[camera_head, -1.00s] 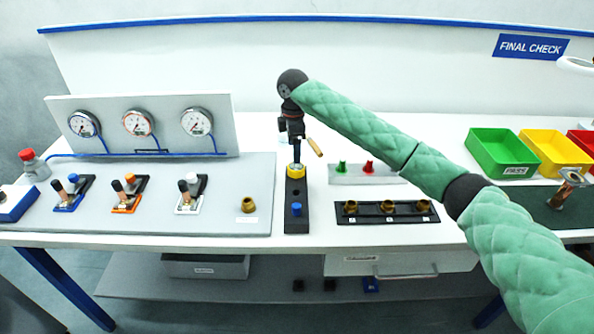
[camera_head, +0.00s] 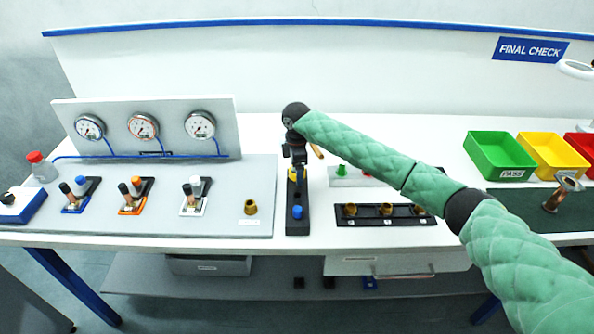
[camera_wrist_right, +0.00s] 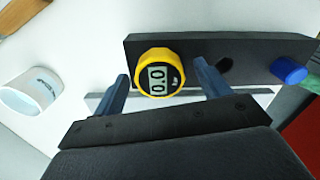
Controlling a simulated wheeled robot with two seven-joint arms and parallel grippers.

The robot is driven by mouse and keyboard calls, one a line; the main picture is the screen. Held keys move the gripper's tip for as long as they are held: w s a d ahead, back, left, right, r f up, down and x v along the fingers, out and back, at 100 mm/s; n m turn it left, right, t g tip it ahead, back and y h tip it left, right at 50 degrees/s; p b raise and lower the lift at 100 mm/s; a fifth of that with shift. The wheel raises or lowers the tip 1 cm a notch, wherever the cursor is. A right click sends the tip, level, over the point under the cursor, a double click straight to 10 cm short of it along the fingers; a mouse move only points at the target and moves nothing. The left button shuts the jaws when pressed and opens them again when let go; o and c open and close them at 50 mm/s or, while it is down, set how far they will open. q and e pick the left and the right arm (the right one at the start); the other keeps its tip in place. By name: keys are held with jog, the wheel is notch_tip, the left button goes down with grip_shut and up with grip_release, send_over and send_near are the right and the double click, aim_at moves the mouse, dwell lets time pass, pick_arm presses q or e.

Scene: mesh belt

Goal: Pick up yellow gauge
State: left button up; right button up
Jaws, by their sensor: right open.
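The yellow gauge (camera_wrist_right: 160,72) is a round yellow-rimmed dial with a digital display reading 0.0. In the right wrist view it sits at the black holder block (camera_wrist_right: 195,50), between the fingertips of my right gripper (camera_wrist_right: 160,85). My right gripper is open, with one finger on each side of the gauge and a visible gap to each. In the head view the gauge (camera_head: 294,175) is mostly hidden under my right gripper (camera_head: 297,160), at the back part of the black holder (camera_head: 297,212). My left gripper is not in view.
A blue knob (camera_head: 296,212) stands on the holder's front end. A black strip with brass fittings (camera_head: 386,212) lies to the right, a grey panel with levers (camera_head: 110,225) to the left. A white cup (camera_wrist_right: 30,92) shows in the wrist view. Green (camera_head: 497,160) and yellow (camera_head: 552,160) trays stand far right.

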jog(key=shift+f, duration=0.25)
jog(key=c, duration=1.1)
jog(key=shift+c, duration=0.2)
jog(key=shift+r, duration=0.1)
